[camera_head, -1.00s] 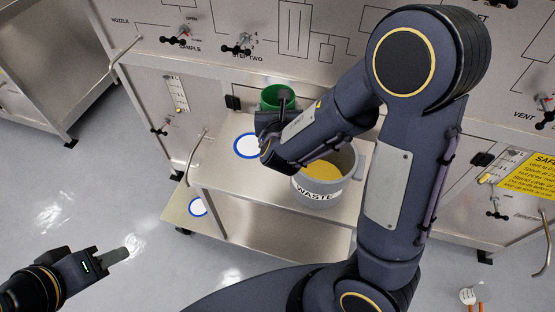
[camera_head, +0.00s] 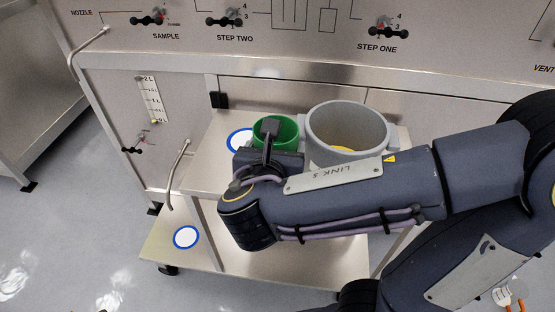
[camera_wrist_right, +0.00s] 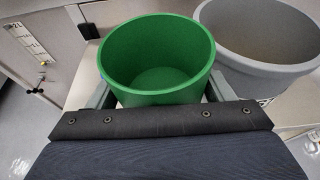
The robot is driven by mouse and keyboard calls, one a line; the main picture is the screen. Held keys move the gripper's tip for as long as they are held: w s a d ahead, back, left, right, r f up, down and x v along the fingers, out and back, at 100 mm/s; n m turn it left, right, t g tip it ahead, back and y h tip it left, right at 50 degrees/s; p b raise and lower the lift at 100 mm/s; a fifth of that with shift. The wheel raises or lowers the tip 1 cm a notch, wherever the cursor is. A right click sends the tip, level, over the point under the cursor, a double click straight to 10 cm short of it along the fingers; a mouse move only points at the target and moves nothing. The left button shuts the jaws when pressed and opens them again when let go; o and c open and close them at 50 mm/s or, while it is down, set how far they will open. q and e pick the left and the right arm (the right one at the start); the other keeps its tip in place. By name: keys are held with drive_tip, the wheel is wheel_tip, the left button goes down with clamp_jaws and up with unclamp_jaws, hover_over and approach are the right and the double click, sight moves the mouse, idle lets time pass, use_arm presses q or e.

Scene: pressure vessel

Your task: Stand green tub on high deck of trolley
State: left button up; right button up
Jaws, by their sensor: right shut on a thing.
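The green tub (camera_head: 287,130) is upright and empty, just left of the grey bin in the head view. My right gripper (camera_head: 272,150) is shut on it. In the right wrist view, the fingers lie on either side of the tub (camera_wrist_right: 155,60). The trolley's high deck (camera_head: 212,160) is below and around the tub, with a blue-ringed white disc (camera_head: 236,141) partly covered to the tub's left. My arm hides the tub's base, so I cannot tell whether it touches the deck. My left gripper is out of view.
The grey bin (camera_head: 318,128) stands close to the tub's right. The trolley's low deck (camera_head: 215,255) has another blue-ringed disc (camera_head: 186,237). The trolley handle (camera_head: 178,172) rises at the left. The steel panel (camera_head: 300,65) with valves stands behind.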

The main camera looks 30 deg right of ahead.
drive_tip(key=w+a+f+b, duration=0.1)
drive_tip(key=w+f, duration=0.2)
drive_tip(key=w, duration=0.1)
drive_tip(key=w+a+f+b, duration=0.1)
drive_tip(key=w+a+f, duration=0.1)
drive_tip(key=w+f, duration=0.1)
drive_tip(key=w+a+f+b, duration=0.1)
drive_tip(key=w+f, duration=0.2)
drive_tip(key=w, duration=0.3)
drive_tip(key=shift+a+f, duration=0.15)
drive_tip(key=shift+w+f+b, duration=0.2)
drive_tip(key=shift+f+b, duration=0.3)
drive_tip(key=shift+f, duration=1.25)
drive_tip(key=shift+f, duration=0.2)
drive_tip(key=o, duration=1.5)
drive_tip(key=shift+o, duration=0.2)
